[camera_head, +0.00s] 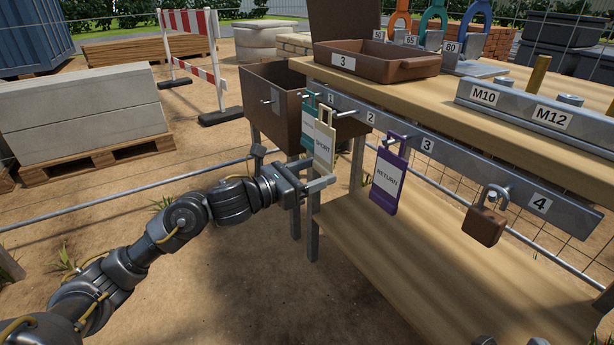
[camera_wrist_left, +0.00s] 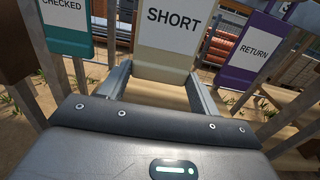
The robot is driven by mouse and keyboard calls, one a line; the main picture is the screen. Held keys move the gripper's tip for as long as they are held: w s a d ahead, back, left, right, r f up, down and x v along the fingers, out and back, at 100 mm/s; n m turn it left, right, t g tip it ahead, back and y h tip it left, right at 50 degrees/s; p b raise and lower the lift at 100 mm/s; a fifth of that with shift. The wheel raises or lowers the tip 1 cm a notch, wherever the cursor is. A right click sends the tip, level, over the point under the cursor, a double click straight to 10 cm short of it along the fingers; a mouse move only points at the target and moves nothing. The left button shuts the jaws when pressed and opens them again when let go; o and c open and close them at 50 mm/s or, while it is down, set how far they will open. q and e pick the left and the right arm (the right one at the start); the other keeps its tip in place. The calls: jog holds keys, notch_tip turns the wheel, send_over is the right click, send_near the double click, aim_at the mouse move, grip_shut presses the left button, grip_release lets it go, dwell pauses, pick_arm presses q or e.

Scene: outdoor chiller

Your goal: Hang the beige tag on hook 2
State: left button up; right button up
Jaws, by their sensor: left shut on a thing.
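The beige tag (camera_head: 324,147), marked SHORT, hangs upright in my left gripper (camera_head: 318,186), which is shut on its lower part. In the left wrist view the beige tag (camera_wrist_left: 167,35) stands between the two fingers of my left gripper (camera_wrist_left: 163,84). Hook 2 (camera_head: 346,113) sticks out from the rail by the label 2, close to the tag's top. I cannot tell whether the hook passes through the tag's hole.
A teal tag (camera_head: 307,128) hangs just left of the beige tag, close to it. A purple RETURN tag (camera_head: 387,183) hangs at hook 3, and a brown padlock (camera_head: 485,222) at hook 4. A brown bin (camera_head: 268,105) stands behind. The lower shelf (camera_head: 400,265) is largely clear.

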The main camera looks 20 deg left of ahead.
aim_at(333, 166)
dwell(0.5)
pick_arm(q)
jog(key=shift+w+d+b, duration=0.2)
jog(key=shift+d+b, duration=0.05)
jog(key=shift+b, duration=0.2)
dwell(0.3)
jog(key=shift+b+x, duration=0.7)
jog(key=shift+x, duration=1.55)
jog(key=shift+f+b, duration=0.65)
jog(key=shift+b, duration=0.05)
